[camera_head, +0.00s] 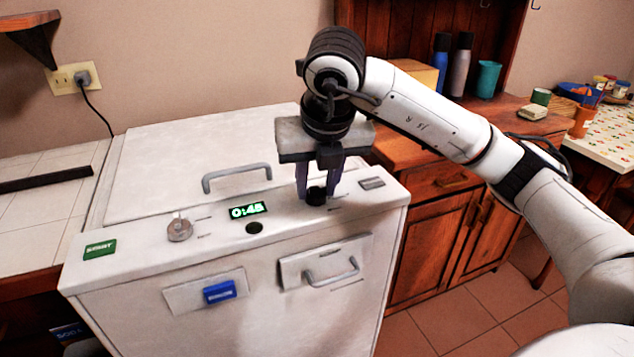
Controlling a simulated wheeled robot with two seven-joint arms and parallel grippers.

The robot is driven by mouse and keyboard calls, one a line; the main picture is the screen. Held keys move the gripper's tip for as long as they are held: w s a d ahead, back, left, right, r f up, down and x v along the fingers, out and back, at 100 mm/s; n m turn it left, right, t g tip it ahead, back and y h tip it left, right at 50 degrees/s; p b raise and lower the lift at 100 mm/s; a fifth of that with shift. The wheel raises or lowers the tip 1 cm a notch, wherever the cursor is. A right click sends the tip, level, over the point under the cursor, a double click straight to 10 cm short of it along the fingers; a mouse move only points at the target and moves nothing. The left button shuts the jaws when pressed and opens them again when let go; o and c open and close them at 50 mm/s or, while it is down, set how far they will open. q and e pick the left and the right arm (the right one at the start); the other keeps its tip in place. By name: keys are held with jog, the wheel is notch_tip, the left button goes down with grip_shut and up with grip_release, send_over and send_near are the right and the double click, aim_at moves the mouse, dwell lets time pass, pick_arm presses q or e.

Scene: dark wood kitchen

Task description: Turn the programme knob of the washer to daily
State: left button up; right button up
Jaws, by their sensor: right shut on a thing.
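The washer (150,255) is a white top-loading machine with its lid closed. My right gripper (317,193) points down over the right part of its top panel, its two dark fingers shut on a small black knob (316,197). The fingers stand on either side of the knob and partly hide it; its pointer and any programme marks cannot be read. A grey round knob (180,230) sits further left on the panel, with small marks beside it too small to read. A green display (248,210) between them reads 0:45. My left gripper is not in view.
A green button (99,249) is at the panel's left, and a round dark button (254,228) is below the display. The lid handle (236,176) rises left of my gripper. A drawer handle (332,272) and blue tab (219,291) are on the front. A wooden cabinet (440,215) stands right.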

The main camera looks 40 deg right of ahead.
dwell(0.3)
jog(key=o, duration=1)
jog(key=p+v, duration=0.3)
jog(key=v, duration=0.7)
jog(key=shift+s+r, duration=0.1)
